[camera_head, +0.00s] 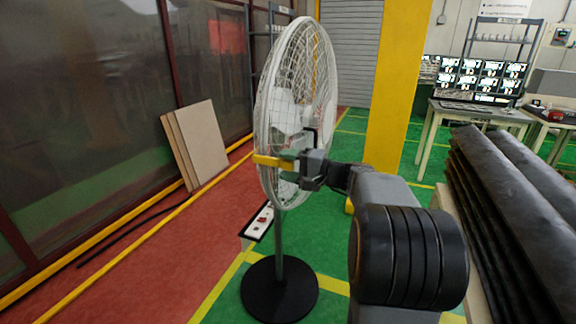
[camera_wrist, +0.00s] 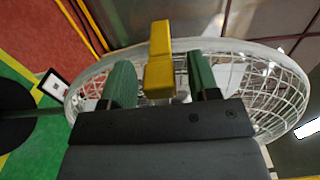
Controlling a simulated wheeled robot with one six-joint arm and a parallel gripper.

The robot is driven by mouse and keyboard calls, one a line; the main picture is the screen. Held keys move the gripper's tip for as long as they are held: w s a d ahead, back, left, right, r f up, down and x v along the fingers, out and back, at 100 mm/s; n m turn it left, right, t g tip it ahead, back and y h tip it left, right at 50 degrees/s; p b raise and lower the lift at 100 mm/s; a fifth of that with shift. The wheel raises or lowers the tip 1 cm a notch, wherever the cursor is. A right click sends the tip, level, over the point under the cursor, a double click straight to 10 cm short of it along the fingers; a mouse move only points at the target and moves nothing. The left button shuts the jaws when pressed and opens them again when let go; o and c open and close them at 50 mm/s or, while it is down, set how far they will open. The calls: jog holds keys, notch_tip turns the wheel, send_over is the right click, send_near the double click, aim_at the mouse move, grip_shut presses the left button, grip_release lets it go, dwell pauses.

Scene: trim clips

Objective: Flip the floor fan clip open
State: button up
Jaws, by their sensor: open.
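The floor fan (camera_head: 296,100) stands upright on a round black base (camera_head: 279,289), its white wire cage facing right. A yellow clip (camera_head: 272,161) sits at the lower part of the cage rim and sticks out to the left. My gripper (camera_head: 292,160) is at the clip. In the wrist view the yellow clip (camera_wrist: 159,70) lies between the two green fingers of my gripper (camera_wrist: 161,84), with a gap showing on each side. The fan cage (camera_wrist: 262,85) spreads behind the fingers. The clip's inner end is partly hidden by my gripper.
A yellow pillar (camera_head: 395,85) stands behind my arm. Stacked dark sheets (camera_head: 510,210) lie at the right. Boards (camera_head: 195,143) lean on the left wall.

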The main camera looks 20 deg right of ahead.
jog(key=shift+c, duration=0.3)
grip_shut()
